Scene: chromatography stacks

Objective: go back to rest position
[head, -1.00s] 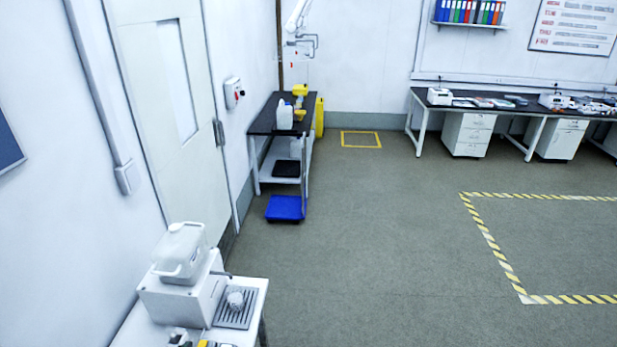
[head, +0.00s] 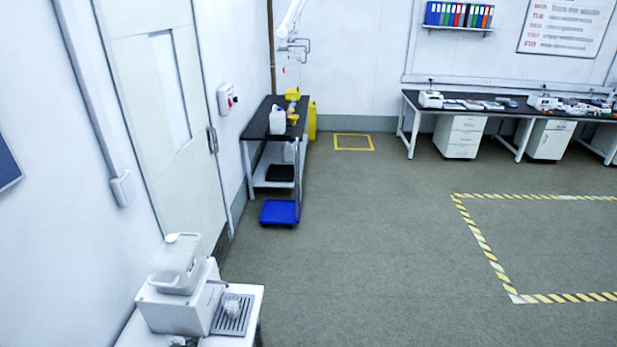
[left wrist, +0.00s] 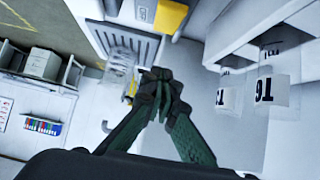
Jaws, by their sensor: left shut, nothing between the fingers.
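My left gripper (left wrist: 160,88) shows in the left wrist view, with its dark green fingers closed together and nothing between them. It appears near a clear vessel (left wrist: 119,66) beside a grey slatted tray (left wrist: 142,44); whether they touch is unclear. The head view shows neither gripper. There, a white dispenser (head: 176,310) with a translucent jug (head: 178,262) on top stands on a white table at lower left. A clear vessel (head: 232,308) sits on its slatted tray (head: 238,325). My right gripper is in no view.
A dark-topped bench (head: 258,121) stands by the left wall, with a blue platform (head: 279,212) on the floor before it. A long bench (head: 510,108) lines the back wall. The middle floor is clear. White labelled containers (left wrist: 229,98) hang right in the left wrist view.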

